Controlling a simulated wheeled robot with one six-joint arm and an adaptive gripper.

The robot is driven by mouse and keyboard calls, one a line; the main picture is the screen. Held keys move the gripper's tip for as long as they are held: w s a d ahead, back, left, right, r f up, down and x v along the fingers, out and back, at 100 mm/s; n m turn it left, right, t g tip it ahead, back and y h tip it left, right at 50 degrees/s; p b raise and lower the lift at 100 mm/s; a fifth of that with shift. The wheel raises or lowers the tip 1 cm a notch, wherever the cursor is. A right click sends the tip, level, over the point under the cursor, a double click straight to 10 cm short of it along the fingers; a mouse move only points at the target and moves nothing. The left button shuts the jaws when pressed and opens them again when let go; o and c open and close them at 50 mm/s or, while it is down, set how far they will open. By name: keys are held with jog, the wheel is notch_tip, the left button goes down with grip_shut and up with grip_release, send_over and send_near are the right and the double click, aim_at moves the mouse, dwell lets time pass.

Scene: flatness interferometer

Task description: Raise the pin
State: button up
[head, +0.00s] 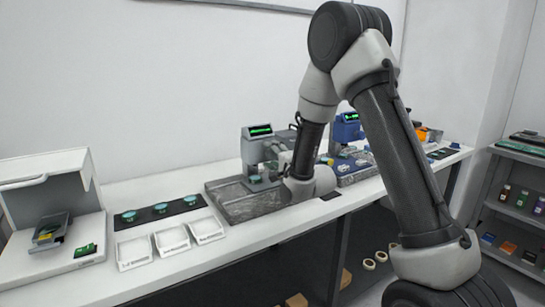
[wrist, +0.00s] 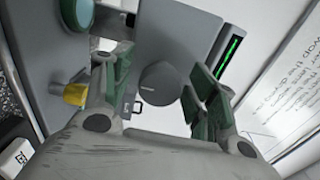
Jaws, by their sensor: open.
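A grey instrument with a green-lit display (head: 261,131) stands on a dark slab on the bench. In the wrist view its grey body (wrist: 190,25) fills the middle, with the display strip (wrist: 230,58) at the right. A dark grey round knob (wrist: 160,85) sticks out of it; it may be the pin, but I cannot tell for sure. A small padlock mark (wrist: 131,107) shows beside it. My gripper (wrist: 160,78) is open, its green-padded fingers on either side of the knob with gaps. In the head view my arm hides part of the instrument and the fingers are hard to make out.
A yellow knob (wrist: 75,94) and a teal disc (wrist: 77,13) lie left of my fingers. A blue instrument (head: 347,130) stands behind my arm. Three white trays (head: 172,240) and a black strip with teal discs (head: 160,211) lie to the left on the bench.

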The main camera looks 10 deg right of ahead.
jog(key=v, duration=0.7)
jog(key=shift+s, duration=0.25)
jog(key=shift+r, duration=0.1)
jog(key=s+d+r+n+g+h, duration=0.45)
jog(key=s+d+r+n, duration=0.2)
jog(key=s+d, duration=0.2)
jog(key=s+d+n+g, duration=0.2)
jog(key=s+n+g, duration=0.2)
jog(key=s, duration=1)
jog(key=s+d+r+n+g+h, duration=0.1)
jog(key=s+n+g, duration=0.3)
jog(key=s, duration=1)
jog(key=shift+d, duration=0.7)
jog(key=shift+s, duration=0.1)
